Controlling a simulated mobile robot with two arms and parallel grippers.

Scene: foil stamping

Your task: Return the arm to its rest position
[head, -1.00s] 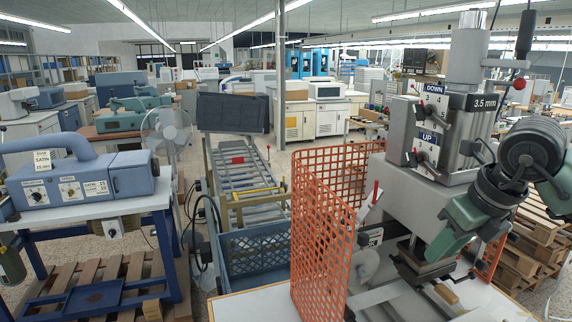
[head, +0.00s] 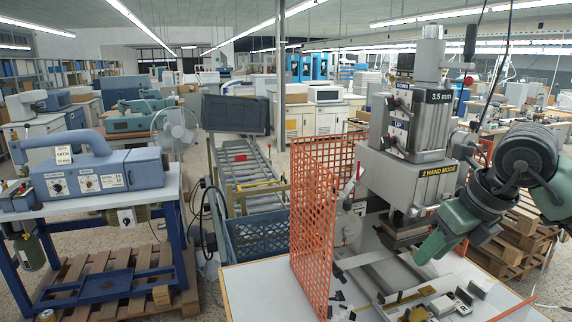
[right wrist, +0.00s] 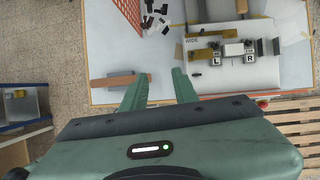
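My right arm's green gripper (head: 432,248) is at the right of the head view, in front of the grey stamping press (head: 408,172). In the right wrist view the two green fingers (right wrist: 159,86) stand apart with bare white table between them, so it is open and empty. The fingers point over the worktable and touch nothing that I can make out. My left gripper is in neither view.
An orange mesh guard (head: 312,220) stands left of the press on the white worktable (head: 262,285). Small parts and L and R blocks (right wrist: 232,52) lie on the table. A wooden block (right wrist: 122,80) lies by the left finger. Wooden pallets (head: 512,235) stand at right.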

